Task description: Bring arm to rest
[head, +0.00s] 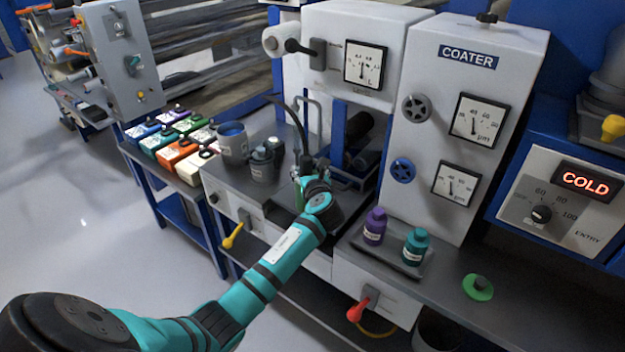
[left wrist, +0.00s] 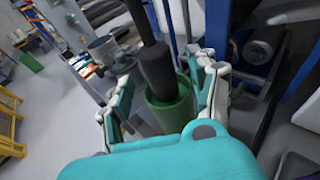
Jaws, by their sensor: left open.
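My left arm reaches from the lower left of the head view to the coater machine's deck. My left gripper (head: 306,178) is at its far end, partly hidden behind the wrist. In the left wrist view the two fingers of the gripper (left wrist: 163,90) are apart. A green cup-like container (left wrist: 170,105) stands between them; I cannot tell whether they touch it. My right gripper is not in view.
The coater (head: 470,125) rises just beyond and right of the arm. Grey pots (head: 233,145) stand left of the gripper. Purple (head: 375,227) and teal (head: 415,247) bottles stand on a tray to the right. Open floor (head: 95,230) lies left.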

